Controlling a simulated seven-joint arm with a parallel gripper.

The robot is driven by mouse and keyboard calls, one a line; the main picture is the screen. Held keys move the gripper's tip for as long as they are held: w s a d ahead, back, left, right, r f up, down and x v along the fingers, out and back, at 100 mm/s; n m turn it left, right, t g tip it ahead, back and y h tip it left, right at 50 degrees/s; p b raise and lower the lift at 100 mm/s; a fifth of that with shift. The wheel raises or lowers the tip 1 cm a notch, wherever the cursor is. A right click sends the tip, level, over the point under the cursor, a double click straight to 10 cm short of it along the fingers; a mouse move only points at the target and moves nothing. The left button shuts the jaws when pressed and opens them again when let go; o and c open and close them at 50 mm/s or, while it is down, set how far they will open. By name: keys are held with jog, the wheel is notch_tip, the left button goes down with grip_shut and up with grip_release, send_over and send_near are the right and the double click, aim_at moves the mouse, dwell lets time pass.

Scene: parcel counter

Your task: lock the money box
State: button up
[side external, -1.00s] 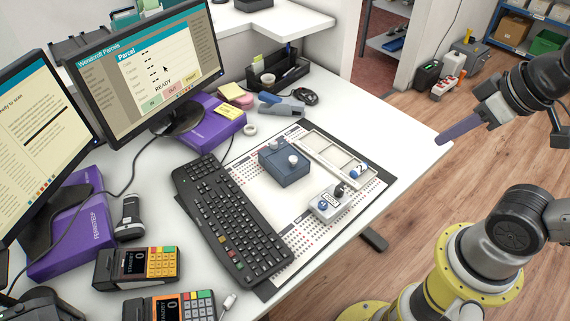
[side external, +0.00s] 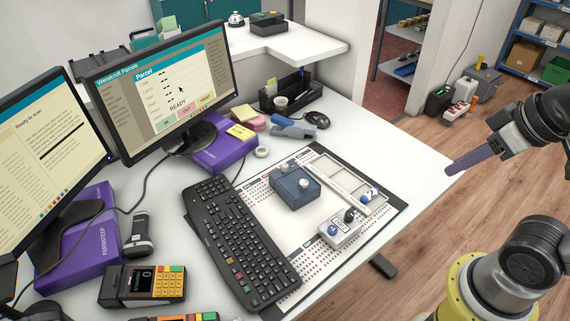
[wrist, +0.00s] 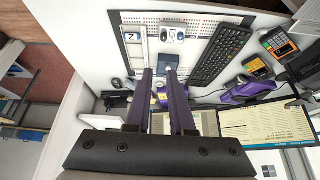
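The money box, a small dark blue box (side external: 295,188), sits on the printed desk mat. It has a pale round knob on its top and another at its front edge. It also shows in the wrist view (wrist: 167,63), beyond my fingertips. A small grey box (side external: 340,230) stands in front of it, with a blue numbered knob, a black knob and a label. A white tray (side external: 326,173) lies behind them, with a blue-and-white tagged piece (side external: 369,195) at its near end. My gripper (wrist: 160,80) has purple fingers apart with nothing between them, above and off the counter's right edge.
A black keyboard (side external: 240,240) lies left of the money box. Monitors, purple boxes and a card terminal (side external: 143,286) fill the left side. A stapler, a mouse (side external: 317,119) and a black organiser stand behind. The white counter right of the mat is clear.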

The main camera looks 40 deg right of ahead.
jog(key=shift+o, duration=1.1)
jog(key=shift+s+f+m, duration=0.1)
jog(key=shift+m, duration=0.3)
jog(key=shift+o, duration=1.3)
notch_tip(320, 180, up, 5)
jog(key=w+m, duration=0.2)
jog(key=m, duration=0.1)
jog(key=shift+w+r, duration=0.2)
jog(key=shift+w, duration=0.2)
jog(key=w+r+m, duration=0.3)
jog(key=w+r, duration=0.2)
jog(key=w, duration=0.1)
jog(key=m+g, duration=0.6)
jog(key=m, duration=0.1)
send_over(285, 165)
notch_tip(285, 165, down, 25)
notch_tip(285, 165, down, 13)
jog(key=shift+f, duration=0.2)
